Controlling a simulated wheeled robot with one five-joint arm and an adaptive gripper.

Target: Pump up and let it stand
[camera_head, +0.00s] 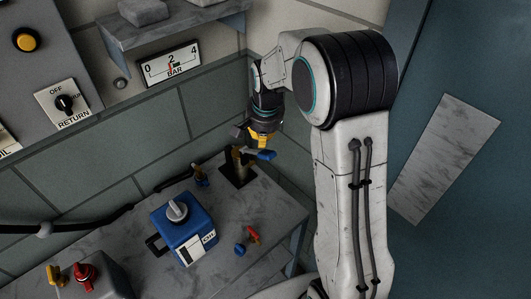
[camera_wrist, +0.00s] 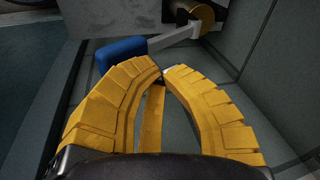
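A gauge (camera_head: 170,64) marked 0, 2, 4 and BAR hangs on the wall; a red mark shows near the 2, and a separate needle is hard to make out. A lever with a blue grip (camera_head: 265,155) stands out from a post on the bench. In the wrist view, the blue grip (camera_wrist: 121,50) and its grey bar lie just beyond my fingertips, apart or barely touching; I cannot tell which. My gripper (camera_wrist: 163,71) has its yellow fingertips almost together, with nothing seen between them. A black selector knob (camera_head: 65,103) sits on a plate reading OFF and RETURN, other wording partly hidden.
A wall shelf (camera_head: 176,27) holds grey blocks. A yellow button (camera_head: 27,40) is on the panel. A black hose runs along the wall.

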